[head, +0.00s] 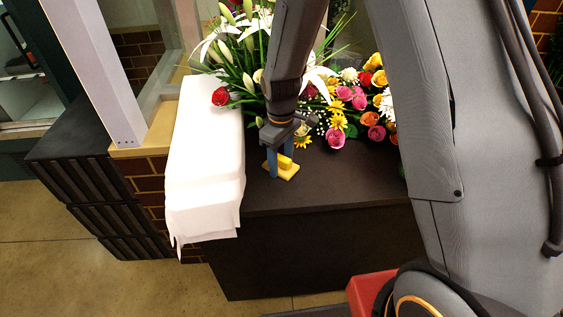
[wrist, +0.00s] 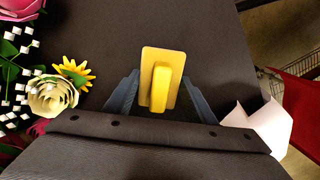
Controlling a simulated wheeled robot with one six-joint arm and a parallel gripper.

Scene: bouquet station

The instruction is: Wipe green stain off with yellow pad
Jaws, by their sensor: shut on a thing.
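The yellow pad (head: 291,173) is a flat plate with a raised grip block on top. It is at the front left of the dark table top, and it also shows in the wrist view (wrist: 149,58). My gripper (head: 279,162) points down and is shut on the yellow pad, with its blue fingers on both sides of the block. The pad looks flat on or just above the table; I cannot tell which. I see no green stain in either view; the pad, arm or flowers may hide it.
White paper (head: 205,150) covers the table's left end and hangs over its front edge. Flowers (head: 350,100) crowd the back of the dark table (head: 325,180). The table top in front of them is bare. A red object (head: 368,290) is low in front.

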